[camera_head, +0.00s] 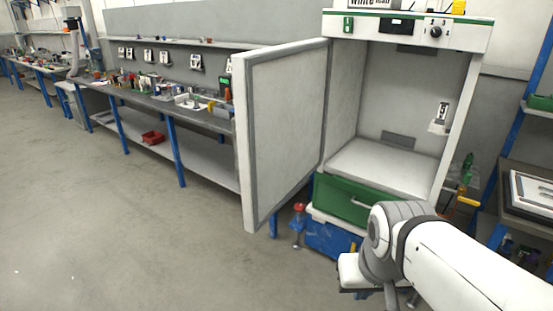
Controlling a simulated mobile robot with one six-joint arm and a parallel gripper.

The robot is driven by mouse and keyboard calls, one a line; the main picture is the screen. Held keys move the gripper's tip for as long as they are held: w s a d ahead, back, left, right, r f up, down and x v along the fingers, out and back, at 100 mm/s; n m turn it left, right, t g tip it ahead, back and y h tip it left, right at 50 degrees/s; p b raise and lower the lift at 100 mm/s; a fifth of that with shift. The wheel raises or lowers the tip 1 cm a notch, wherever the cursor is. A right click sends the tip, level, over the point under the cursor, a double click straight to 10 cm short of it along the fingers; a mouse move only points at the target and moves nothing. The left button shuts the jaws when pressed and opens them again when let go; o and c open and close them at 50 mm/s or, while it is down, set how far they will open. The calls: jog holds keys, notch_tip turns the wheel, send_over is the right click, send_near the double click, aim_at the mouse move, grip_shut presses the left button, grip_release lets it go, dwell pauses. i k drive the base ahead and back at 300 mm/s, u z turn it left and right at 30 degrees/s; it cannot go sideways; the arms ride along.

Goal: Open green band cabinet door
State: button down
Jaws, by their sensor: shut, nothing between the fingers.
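The white cabinet with a green band (408,18) along its top stands at the right of centre. Its door (287,125), a pale panel with a grey border, is swung wide open to the left. The cabinet's inside, with a pale bottom surface (385,165), is in plain view. My arm comes in from the lower right, and my gripper (352,272) is low in front of the cabinet, right of the door's lower edge and apart from it. My wrist hides much of the gripper. It is shut and holds nothing.
A green drawer (345,199) with a pale handle and a blue box (331,238) sit below the cabinet opening. A long workbench (150,100) with blue legs and many small items runs along the left wall. A shelf rack (525,200) stands at the right. The floor at left is clear.

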aim_at(281, 92)
jog(key=u, duration=0.2)
jog(key=i, duration=0.9)
jog(key=z, duration=0.1)
